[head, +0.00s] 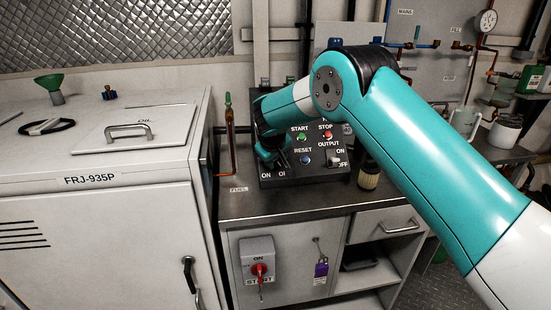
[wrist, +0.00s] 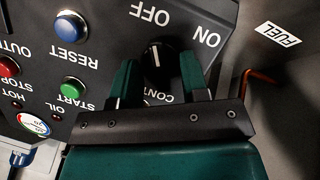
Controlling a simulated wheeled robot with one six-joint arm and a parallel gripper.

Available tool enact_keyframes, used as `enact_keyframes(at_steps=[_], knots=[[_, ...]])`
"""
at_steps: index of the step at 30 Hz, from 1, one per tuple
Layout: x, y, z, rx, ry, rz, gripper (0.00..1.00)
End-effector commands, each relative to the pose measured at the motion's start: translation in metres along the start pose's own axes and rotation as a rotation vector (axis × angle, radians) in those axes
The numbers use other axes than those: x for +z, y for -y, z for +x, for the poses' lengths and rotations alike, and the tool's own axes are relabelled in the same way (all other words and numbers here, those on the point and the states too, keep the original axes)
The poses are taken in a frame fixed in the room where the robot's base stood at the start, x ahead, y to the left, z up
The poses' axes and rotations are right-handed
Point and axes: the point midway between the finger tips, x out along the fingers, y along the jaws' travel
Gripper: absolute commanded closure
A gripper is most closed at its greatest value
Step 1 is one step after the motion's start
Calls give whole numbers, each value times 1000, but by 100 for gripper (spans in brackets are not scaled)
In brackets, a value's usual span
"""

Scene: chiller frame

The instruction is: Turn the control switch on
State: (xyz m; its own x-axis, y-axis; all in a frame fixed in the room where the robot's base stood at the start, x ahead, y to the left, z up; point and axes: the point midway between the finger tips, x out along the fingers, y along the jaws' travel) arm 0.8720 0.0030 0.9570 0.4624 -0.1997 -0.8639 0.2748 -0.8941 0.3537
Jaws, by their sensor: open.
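The control switch (wrist: 157,62) is a black round knob with a white pointer line on the dark control panel (head: 312,176). In the wrist view the panel appears upside down, with OFF above the knob and ON to its upper right. The pointer line points toward OFF. My gripper (wrist: 158,76) is open, with one green finger on each side of the knob; I cannot tell whether they touch it. In the head view my gripper (head: 274,158) is at the panel's left part and hides the knob.
Green START (wrist: 74,90), blue RESET (wrist: 70,27) and red STOP (wrist: 8,66) buttons sit beside the knob. An output switch (head: 335,158) is on the panel's right. A fuel tube (head: 230,140) stands left of the panel.

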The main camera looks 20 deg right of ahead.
Motion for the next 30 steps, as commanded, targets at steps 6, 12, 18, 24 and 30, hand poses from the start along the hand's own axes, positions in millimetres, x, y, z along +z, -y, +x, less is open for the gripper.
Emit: enact_keyframes(at_steps=[6,12,18,24,30], knots=[[0,0,0,0,0,0,95],[0,0,0,-1,1,2,100],[1,0,0,-12,1,38,100],[1,-1,1,-46,1,140,100],[2,-2,2,-100,1,303,100]])
